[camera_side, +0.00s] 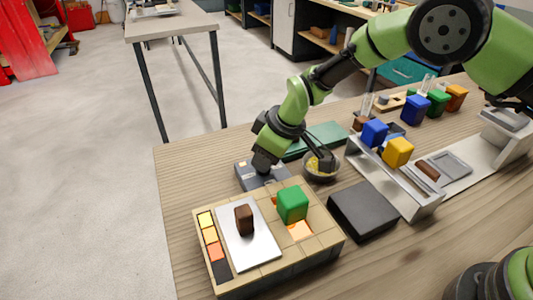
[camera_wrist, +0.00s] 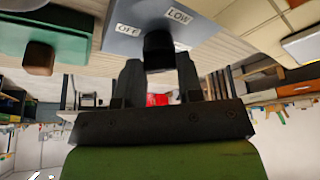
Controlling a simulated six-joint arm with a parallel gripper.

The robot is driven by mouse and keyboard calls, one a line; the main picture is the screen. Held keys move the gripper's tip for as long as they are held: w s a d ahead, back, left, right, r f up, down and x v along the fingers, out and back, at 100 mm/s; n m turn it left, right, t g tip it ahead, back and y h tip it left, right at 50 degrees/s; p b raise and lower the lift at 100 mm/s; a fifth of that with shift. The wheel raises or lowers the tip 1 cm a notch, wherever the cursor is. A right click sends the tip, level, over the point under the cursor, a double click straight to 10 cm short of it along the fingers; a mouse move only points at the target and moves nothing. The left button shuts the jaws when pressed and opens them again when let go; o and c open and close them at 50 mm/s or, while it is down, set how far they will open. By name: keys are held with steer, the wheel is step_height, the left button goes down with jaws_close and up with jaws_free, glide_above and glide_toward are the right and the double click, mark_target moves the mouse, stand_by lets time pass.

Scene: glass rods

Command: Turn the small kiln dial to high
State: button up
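The small kiln dial is a dark knob (camera_wrist: 158,48) on a grey control box (camera_wrist: 120,40), which also shows in the side view (camera_side: 246,176). Labels OFF and LOW are readable beside the knob in the wrist view. No HIGH label is visible, and I cannot make out where the knob points. My gripper (camera_wrist: 160,68) has its fingers apart, with the knob's near end between or right at their tips. I cannot tell whether they press on it. In the side view my gripper (camera_side: 264,162) points down at the box and hides the knob.
A tan brick kiln base (camera_side: 310,255) with a metal plate, brown block and green block (camera_side: 293,205) stands in front. A bowl with yellow contents (camera_side: 322,166), a green mat (camera_side: 318,137) and a black slab (camera_side: 363,211) lie close by on the wooden table.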

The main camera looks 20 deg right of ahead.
steer(key=shift+m+t+h, duration=0.3)
steer(key=shift+m+h, duration=0.1)
steer(key=shift+m, duration=0.9)
steer(key=o, duration=0.9)
steer(key=shift+o, duration=0.2)
steer(key=shift+r, duration=0.1)
steer(key=v, duration=0.9)
steer(key=shift+s+r, duration=0.2)
steer(key=shift+r, duration=0.15)
